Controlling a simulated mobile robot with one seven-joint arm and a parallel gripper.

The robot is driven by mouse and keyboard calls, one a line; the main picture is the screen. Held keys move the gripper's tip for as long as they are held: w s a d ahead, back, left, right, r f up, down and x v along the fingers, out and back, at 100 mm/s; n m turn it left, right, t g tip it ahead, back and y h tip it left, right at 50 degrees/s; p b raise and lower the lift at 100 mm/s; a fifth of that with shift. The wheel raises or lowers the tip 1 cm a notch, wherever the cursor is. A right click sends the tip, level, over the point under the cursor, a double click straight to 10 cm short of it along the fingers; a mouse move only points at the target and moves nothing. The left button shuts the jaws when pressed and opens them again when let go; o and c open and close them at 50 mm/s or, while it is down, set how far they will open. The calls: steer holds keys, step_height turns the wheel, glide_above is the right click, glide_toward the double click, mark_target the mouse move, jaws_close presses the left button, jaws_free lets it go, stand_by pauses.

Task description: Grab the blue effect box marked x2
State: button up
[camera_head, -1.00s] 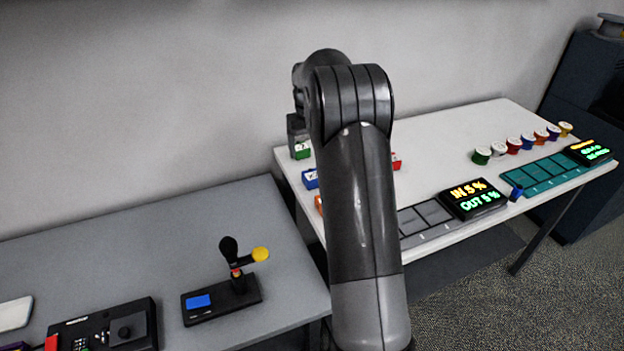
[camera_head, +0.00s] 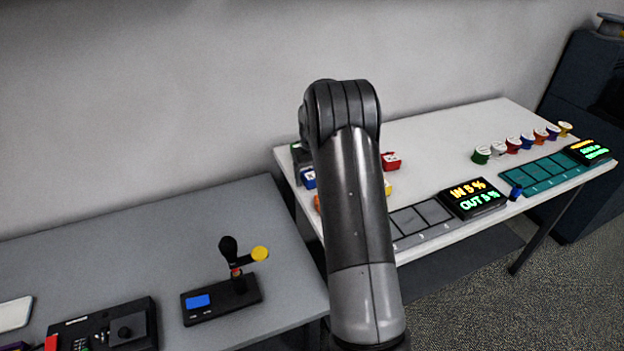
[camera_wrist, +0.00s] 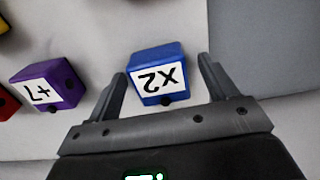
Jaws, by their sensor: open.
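The blue effect box (camera_wrist: 158,73) has a white label reading x2, upside down in the wrist view. It sits on the white table. My gripper (camera_wrist: 162,80) is open, with one finger on each side of the box and a visible gap to it on the right. In the head view a blue box (camera_head: 309,179) shows at the left end of the white table, partly beside my arm. My gripper's fingers are hidden there behind my arm.
A purple box marked +7 (camera_wrist: 48,85) stands left of the blue box in the wrist view. A red box (camera_head: 390,161) is right of my arm. A grey slotted tray (camera_head: 421,216) and a lit display (camera_head: 472,198) lie along the front edge.

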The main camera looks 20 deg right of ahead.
steer(key=shift+f, duration=0.2)
steer(key=shift+c, duration=0.6)
steer(key=c, duration=1)
